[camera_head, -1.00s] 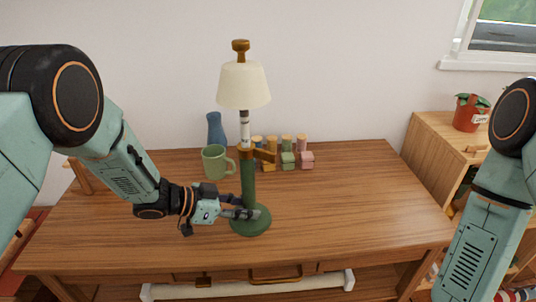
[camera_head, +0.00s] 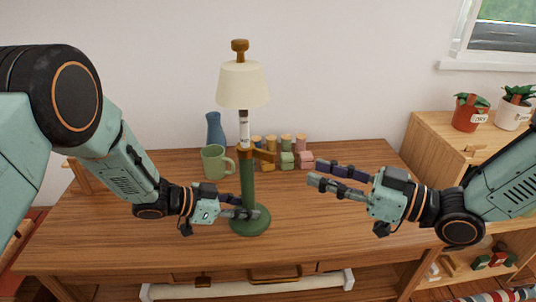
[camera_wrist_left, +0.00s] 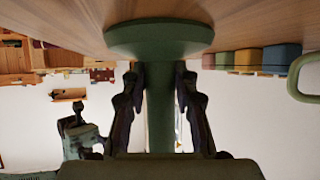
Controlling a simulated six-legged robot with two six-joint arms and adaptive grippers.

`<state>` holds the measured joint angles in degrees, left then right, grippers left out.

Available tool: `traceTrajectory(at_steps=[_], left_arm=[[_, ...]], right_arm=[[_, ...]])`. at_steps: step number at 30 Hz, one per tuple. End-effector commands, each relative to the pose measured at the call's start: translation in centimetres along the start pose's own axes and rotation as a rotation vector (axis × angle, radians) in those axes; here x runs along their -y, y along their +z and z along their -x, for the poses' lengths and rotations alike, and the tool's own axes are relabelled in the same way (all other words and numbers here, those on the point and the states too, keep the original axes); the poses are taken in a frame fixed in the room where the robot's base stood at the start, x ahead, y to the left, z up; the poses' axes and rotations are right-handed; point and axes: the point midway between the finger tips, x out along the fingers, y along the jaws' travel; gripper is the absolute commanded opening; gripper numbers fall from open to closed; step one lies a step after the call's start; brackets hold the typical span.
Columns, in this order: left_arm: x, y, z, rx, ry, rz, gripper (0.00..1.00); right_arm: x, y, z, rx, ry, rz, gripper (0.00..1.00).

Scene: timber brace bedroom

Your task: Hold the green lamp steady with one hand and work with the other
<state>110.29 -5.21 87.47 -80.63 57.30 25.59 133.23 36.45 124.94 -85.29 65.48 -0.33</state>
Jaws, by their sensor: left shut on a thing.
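The green lamp (camera_head: 248,184) stands upright on the wooden desk, with a round green base, a cream shade (camera_head: 243,85) and a brown knob on top. A brown lever (camera_head: 264,155) sticks out to the right from its stem. My left gripper (camera_head: 250,207) is shut on the lower stem, just above the base. The left wrist view, which is upside down, shows the stem (camera_wrist_left: 160,110) between the two fingers (camera_wrist_left: 160,92). My right gripper (camera_head: 325,174) is open and empty, right of the lamp and apart from it, its fingers pointing left.
A green mug (camera_head: 214,162) and a blue vase (camera_head: 216,131) stand behind the lamp to the left. Several coloured blocks and spools (camera_head: 288,159) stand behind it to the right. A shelf with potted plants (camera_head: 470,112) is at the right. The desk's front right is clear.

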Motion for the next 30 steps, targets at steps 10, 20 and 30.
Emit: traceTrajectory(at_steps=[10,20,30], left_arm=[[-0.7,1.1,-0.3,0.022,0.012,0.009,0.0],[-0.7,1.1,-0.3,0.022,0.012,0.009,0.0],[-0.7,1.1,-0.3,0.022,0.012,0.009,0.0]], right_arm=[[0.1,-0.2,-1.9,-0.004,-0.008,-0.006,0.3],[0.1,-0.2,-4.9,-0.005,-0.007,-0.005,0.3],[0.1,-0.2,-8.6,-0.004,-0.007,-0.004,0.3]])
